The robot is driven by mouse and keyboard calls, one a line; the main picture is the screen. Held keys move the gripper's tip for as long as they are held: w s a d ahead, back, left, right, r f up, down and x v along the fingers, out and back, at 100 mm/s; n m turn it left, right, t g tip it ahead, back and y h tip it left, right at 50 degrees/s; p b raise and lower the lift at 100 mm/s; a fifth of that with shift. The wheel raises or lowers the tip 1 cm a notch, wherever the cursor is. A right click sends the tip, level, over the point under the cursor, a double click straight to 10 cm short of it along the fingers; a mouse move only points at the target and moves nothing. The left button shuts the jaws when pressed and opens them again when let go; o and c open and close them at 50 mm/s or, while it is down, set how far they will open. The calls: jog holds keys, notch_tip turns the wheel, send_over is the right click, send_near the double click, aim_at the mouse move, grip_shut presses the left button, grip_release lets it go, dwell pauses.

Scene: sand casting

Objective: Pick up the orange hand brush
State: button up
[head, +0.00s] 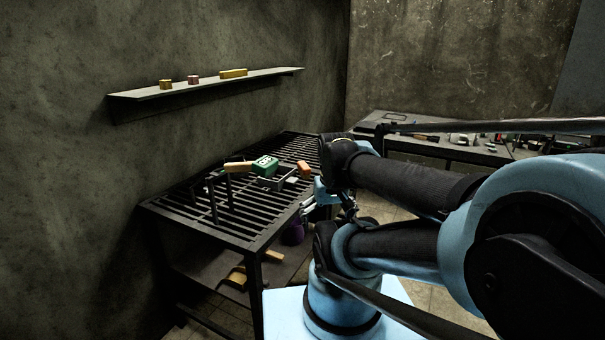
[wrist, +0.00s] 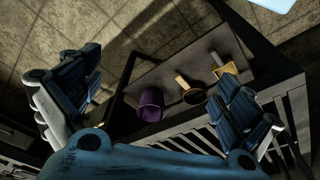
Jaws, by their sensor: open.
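A small orange piece (head: 304,168) lies at the right end of the slatted table top in the head view. A yellow-orange piece (head: 237,167) lies further left, beside a green block (head: 265,166). I cannot tell which of these is the orange hand brush, as no bristles are clear. My gripper (head: 318,204) is by the table's right edge, partly hidden by my arm. In the wrist view my gripper (wrist: 158,82) is open, its fingers wide apart with nothing between them at close range. No orange brush is clear in that view.
The slatted table (head: 180,208) has a low shelf with a purple cup (wrist: 150,104) and wooden-handled tools (wrist: 194,93). A dark upright frame (head: 212,200) stands on the table's left. A wall shelf (head: 150,92) holds small blocks. A second bench (head: 440,148) with several items stands behind.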

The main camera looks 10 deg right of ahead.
jog(key=w+r+m, duration=0.4)
jog(key=w+r, duration=0.4)
jog(key=r, duration=0.1)
notch_tip(320, 180, up, 6)
jog(key=m+g, duration=0.2)
jog(key=m, duration=1)
send_over(304, 165)
jog(key=f, duration=1.1)
jog(key=shift+w+d+f, duration=0.2)
jog(key=shift+w+f, duration=0.05)
jog(key=shift+w, duration=0.15)
jog(key=shift+s+a+f, duration=0.1)
jog(key=shift+f, duration=1.25)
jog(key=shift+s+a+f, duration=0.1)
jog(key=shift+f, duration=1.25)
jog(key=c, duration=1.2)
